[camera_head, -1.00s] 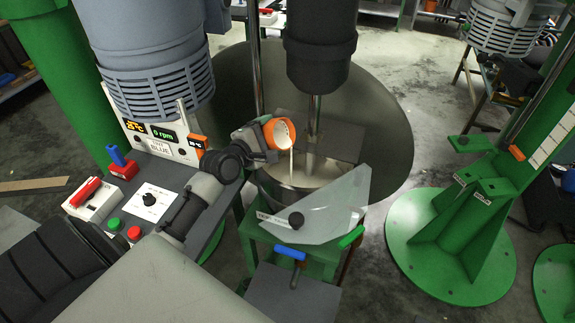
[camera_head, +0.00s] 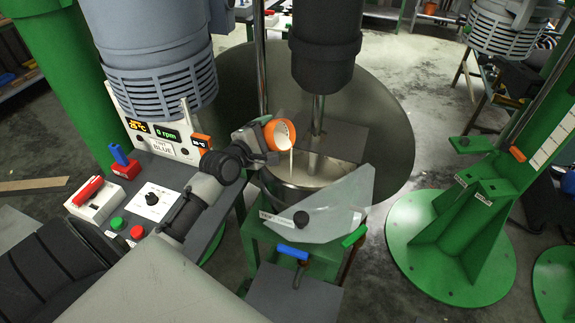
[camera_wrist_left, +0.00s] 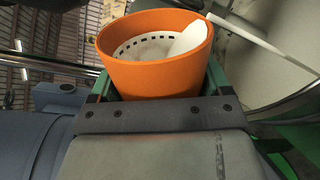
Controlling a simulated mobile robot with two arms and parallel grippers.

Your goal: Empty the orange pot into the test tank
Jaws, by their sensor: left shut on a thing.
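The orange pot (camera_head: 280,134) is tilted, its mouth toward the right, above the near left part of the metal test tank (camera_head: 294,197). A thin white stream runs from its lip down into the tank. My left gripper (camera_head: 266,137) is shut on the pot. The left wrist view also shows the orange pot (camera_wrist_left: 157,75) between the fingers, with white material inside and a white stream leaving over its right rim. The tank holds whitish liquid, and a metal shaft (camera_head: 317,115) stands in it. My right gripper is not in view.
A clear guard (camera_head: 325,210) with a black knob covers the tank's near side. A control panel (camera_head: 158,150) and a table with red, green and blue controls stand at the left. A dark motor housing (camera_head: 325,50) hangs above the tank. A green stand (camera_head: 455,230) is at the right.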

